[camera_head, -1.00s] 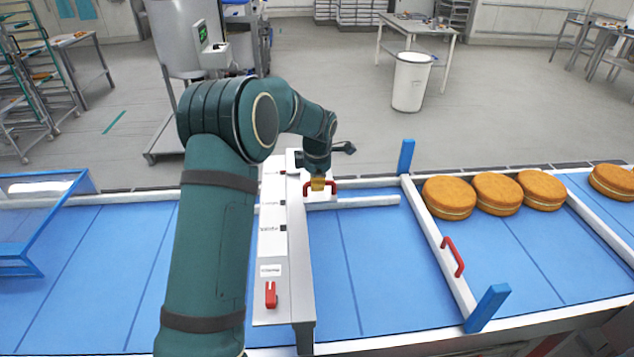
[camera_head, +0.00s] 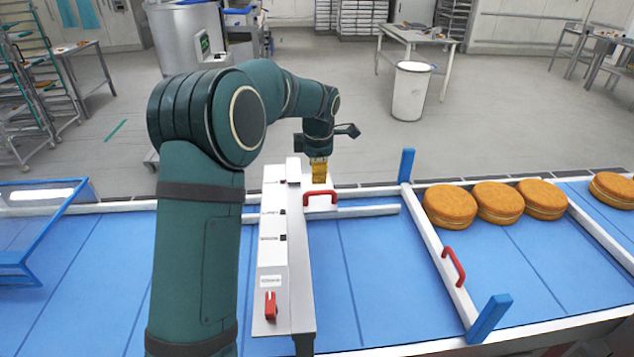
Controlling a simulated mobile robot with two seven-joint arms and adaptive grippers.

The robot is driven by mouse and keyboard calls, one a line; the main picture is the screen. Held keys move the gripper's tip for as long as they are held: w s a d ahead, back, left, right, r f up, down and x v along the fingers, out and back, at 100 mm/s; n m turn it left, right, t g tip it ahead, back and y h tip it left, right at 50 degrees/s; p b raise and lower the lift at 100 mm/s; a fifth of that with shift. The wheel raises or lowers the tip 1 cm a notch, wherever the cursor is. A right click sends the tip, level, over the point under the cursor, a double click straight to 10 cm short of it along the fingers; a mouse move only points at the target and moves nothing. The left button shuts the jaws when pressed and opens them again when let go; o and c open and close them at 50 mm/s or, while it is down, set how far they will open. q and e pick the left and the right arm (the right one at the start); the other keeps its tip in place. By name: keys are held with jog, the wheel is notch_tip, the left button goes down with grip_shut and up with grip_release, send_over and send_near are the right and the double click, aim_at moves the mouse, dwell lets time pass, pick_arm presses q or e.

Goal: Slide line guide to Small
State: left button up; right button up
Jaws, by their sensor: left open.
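The line guide is a white rail (camera_head: 368,211) lying across the blue belt near its far edge, with a red handle (camera_head: 320,197) at its left end. Left of the handle, a long light-grey panel (camera_head: 300,262) runs front to back with several small labels, too small to read. A red catch (camera_head: 270,306) sits at the panel's near end. My left gripper (camera_head: 319,172) points down just beyond and above the red handle, with yellowish fingertips. It is open and appears apart from the handle. My right gripper is not in view.
A white cross rail with a red handle (camera_head: 453,266) and blue posts (camera_head: 407,165) crosses the belt on the right. Several round golden cakes (camera_head: 449,206) sit beyond it. A blue clear-sided frame (camera_head: 30,235) stands at the left. The belt (camera_head: 370,285) before the guide is clear.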

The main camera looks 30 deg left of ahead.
pick_arm(q)
jog(key=r, duration=0.3)
jog(key=shift+s+d+r, duration=0.1)
jog(key=shift+s+d, duration=0.05)
jog(key=shift+s, duration=0.1)
dwell(0.4)
